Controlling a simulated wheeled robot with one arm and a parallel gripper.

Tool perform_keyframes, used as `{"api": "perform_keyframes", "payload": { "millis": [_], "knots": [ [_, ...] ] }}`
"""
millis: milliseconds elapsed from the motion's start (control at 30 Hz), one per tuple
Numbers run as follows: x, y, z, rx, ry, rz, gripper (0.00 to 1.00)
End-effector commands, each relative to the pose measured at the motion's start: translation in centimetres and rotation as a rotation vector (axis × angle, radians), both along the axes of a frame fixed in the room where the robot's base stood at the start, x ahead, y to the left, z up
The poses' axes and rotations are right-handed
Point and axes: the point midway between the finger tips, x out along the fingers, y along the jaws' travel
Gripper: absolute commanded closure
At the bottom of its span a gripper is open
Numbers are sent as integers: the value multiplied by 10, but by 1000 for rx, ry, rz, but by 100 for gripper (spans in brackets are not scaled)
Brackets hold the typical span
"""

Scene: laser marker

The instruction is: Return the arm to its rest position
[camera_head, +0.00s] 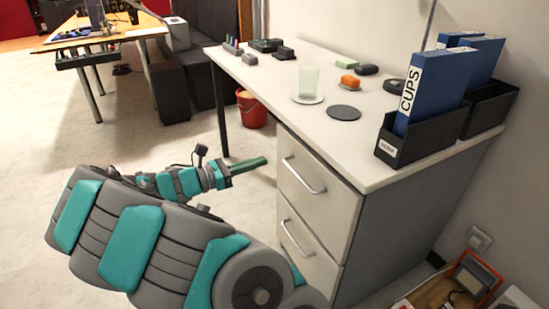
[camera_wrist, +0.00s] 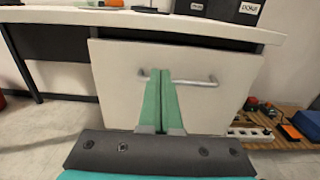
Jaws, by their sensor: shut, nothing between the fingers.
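My teal and grey arm reaches across the lower part of the head view. My gripper (camera_head: 262,162) is in front of the white drawer cabinet (camera_head: 323,197), at the height of its upper drawer. In the wrist view its two green fingers (camera_wrist: 164,84) are together and shut with nothing between them. They point at the drawer front (camera_wrist: 115,85) and overlap the middle of its metal handle (camera_wrist: 202,81). I cannot tell exactly how far the fingertips are from the handle. Both drawers look closed in the head view.
The white desk (camera_head: 260,75) carries a glass (camera_head: 309,82), a dark round coaster (camera_head: 343,112), an orange item (camera_head: 350,81) and blue binders (camera_head: 432,90). A red bucket (camera_head: 251,110) stands under it. A wooden pallet (camera_head: 456,290) lies at lower right. The floor at left is clear.

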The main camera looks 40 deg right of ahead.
Motion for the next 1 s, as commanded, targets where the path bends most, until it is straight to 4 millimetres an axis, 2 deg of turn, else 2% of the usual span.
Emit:
{"api": "perform_keyframes", "payload": {
  "millis": [33,200,467,567,667,833,1000],
  "knots": [
    [3,9,-1,2,0,4,100],
    [7,24,-1,4,-1,3,100],
    [7,28,0,3,-2,-1,100],
    [0,26,2,13,-25,-15,100],
    [-19,22,8,44,-94,-62,100],
    [-76,18,17,143,-303,-197,100],
    [-130,29,11,261,-514,-347,100]
  ]
}}
